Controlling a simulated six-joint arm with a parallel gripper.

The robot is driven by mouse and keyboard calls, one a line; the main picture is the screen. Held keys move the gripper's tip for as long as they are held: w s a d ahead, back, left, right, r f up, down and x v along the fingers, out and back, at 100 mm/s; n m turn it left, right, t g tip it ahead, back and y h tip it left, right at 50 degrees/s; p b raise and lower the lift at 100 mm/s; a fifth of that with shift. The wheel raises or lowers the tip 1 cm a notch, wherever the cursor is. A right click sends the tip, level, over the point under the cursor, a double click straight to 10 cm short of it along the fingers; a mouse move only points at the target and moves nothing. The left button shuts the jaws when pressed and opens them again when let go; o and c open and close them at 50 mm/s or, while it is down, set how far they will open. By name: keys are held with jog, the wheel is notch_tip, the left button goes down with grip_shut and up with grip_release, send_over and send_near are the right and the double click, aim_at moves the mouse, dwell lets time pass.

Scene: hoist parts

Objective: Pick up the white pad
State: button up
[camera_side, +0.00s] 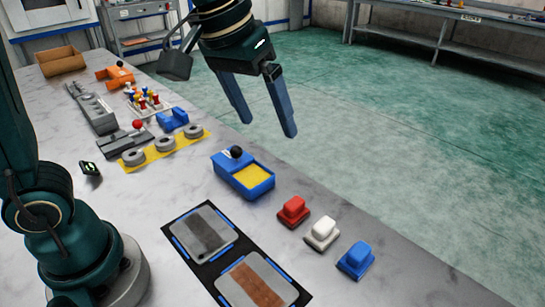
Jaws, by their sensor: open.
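The white pad (322,233) is a small block with a grey base. It sits on the marble-look table (400,275) near its right edge, between a red pad (293,210) and a blue pad (355,260). The three stand in a slanted row, apart from each other. My gripper (267,130) hangs above the table's far right edge, up and to the left of the white pad. Its two blue fingers are spread and hold nothing. No part of the white pad's top is covered.
A blue box with a yellow inside (257,175) stands behind the red pad. A black mat (222,266) with two metal plates lies at front left. Yellow strip with grey rings (163,147), small parts and a cardboard box (62,61) are farther back.

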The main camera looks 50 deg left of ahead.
jog(key=g, duration=0.2)
send_near(323, 225)
jog(key=w+a+r, duration=0.2)
jog(key=a+r, duration=0.1)
jog(key=d+f, duration=0.1)
jog(key=f, duration=0.2)
jog(key=d+f+m+g, duration=0.1)
jog(key=f, duration=0.1)
jog(key=d+f+g, duration=0.1)
jog(key=f, duration=0.2)
jog(key=shift+s+d+f+m+y, duration=0.15)
jog(key=shift+f+m+y, duration=0.15)
jog(key=shift+f, duration=2.45)
jog(key=shift+c, duration=0.3)
grip_shut()
